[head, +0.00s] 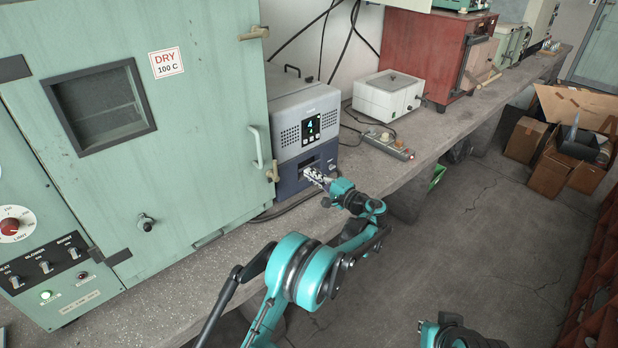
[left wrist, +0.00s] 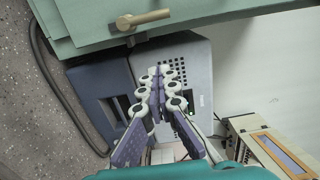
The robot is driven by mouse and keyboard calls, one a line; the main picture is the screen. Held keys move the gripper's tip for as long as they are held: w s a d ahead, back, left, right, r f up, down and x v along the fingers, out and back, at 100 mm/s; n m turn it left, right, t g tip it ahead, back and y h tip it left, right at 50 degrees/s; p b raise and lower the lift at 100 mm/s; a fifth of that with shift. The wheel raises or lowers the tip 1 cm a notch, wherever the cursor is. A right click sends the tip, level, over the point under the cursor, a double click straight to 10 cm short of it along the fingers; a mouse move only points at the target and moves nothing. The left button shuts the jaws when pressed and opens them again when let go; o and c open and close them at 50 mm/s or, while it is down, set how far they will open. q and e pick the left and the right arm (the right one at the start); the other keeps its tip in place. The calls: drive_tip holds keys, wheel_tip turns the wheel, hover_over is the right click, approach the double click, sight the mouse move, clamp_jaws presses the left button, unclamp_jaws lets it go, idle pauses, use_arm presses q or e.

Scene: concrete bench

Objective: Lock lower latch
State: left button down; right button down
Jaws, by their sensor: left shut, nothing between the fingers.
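The green oven (head: 200,130) has a closed-looking door with a window. Its lower latch (head: 272,174) is a small brass lever at the door's right edge, and an upper brass latch (head: 254,33) sits above. In the left wrist view a brass lever (left wrist: 143,20) lies along the edge of the green door, near the top of the picture. My left gripper (head: 312,176) is shut and empty, in front of the grey and blue instrument, to the right of the lower latch and apart from it. Its shut fingers (left wrist: 157,75) fill the middle of the wrist view. My right gripper does not show.
The grey and blue instrument (head: 291,113) stands close beside the oven. A white box (head: 388,95), a power strip (head: 385,145) and a red cabinet (head: 432,50) stand further along the concrete bench (head: 445,125). A black cable runs by the instrument.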

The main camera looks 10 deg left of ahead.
use_arm(q)
drive_tip(key=w+a+b, duration=0.1)
drive_tip(key=a+b, duration=0.2)
drive_tip(key=a, duration=0.6)
drive_tip(key=shift+w, duration=0.25)
